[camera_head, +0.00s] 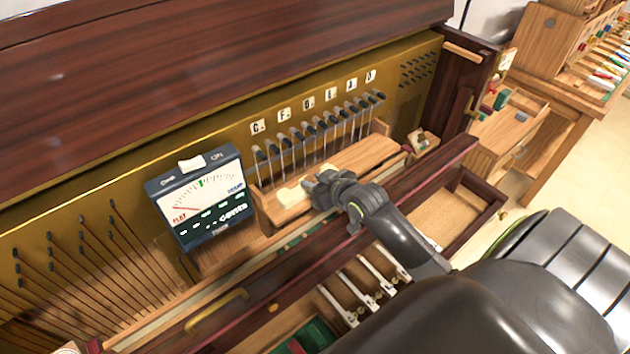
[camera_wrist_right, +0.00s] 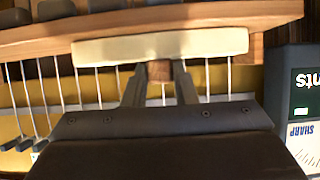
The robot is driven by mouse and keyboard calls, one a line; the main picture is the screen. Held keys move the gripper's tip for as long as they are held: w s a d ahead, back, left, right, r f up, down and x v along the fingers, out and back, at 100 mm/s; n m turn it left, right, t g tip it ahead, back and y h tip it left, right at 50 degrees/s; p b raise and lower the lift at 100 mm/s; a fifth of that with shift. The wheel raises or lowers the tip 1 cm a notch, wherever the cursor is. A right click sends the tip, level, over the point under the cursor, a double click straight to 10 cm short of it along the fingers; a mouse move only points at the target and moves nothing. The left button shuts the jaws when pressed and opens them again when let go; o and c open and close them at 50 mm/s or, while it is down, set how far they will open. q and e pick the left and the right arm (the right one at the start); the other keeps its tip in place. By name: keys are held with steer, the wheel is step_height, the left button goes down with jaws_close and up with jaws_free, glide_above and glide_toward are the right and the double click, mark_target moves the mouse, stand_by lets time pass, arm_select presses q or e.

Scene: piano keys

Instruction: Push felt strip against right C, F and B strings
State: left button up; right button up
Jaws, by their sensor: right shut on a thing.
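The cream felt strip (camera_head: 292,196) shows just left of my right gripper (camera_head: 326,186) in the head view, low in front of the labelled strings (camera_head: 303,150). In the right wrist view the felt strip (camera_wrist_right: 160,46) lies crosswise over several strings. My right gripper (camera_wrist_right: 159,80) is shut on the strip's short wooden handle (camera_wrist_right: 158,70), between its two dark fingers. Whether the felt touches the strings I cannot tell. White letter tiles stand above the strings, including C (camera_head: 258,127), F (camera_head: 284,115) and B (camera_head: 309,102). My left gripper is not in view.
A tuning meter (camera_head: 203,200) stands close left of the strings; it also shows at the right wrist view's edge (camera_wrist_right: 301,100). A wooden ledge (camera_head: 355,160) runs under the strings. A dark rail (camera_head: 290,272) crosses in front. An open drawer (camera_head: 450,215) is at right.

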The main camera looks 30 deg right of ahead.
steer(key=shift+w+a, duration=0.15)
steer(key=shift+w, duration=1.55)
steer(key=o, duration=0.9)
steer(key=shift+s+r+p, duration=0.2)
steer(key=shift+s+p, duration=0.1)
steer(key=shift+s, duration=0.1)
steer(key=p+v, duration=0.1)
steer(key=v, duration=0.1)
steer(key=p+v, duration=0.1)
steer(key=v, duration=0.1)
steer(key=shift+s+f+p, duration=0.35)
steer(key=shift+p, duration=0.05)
steer(key=s, duration=0.1)
steer(key=s+p, duration=0.1)
steer(key=s, duration=0.1)
steer(key=shift+d+r, duration=0.2)
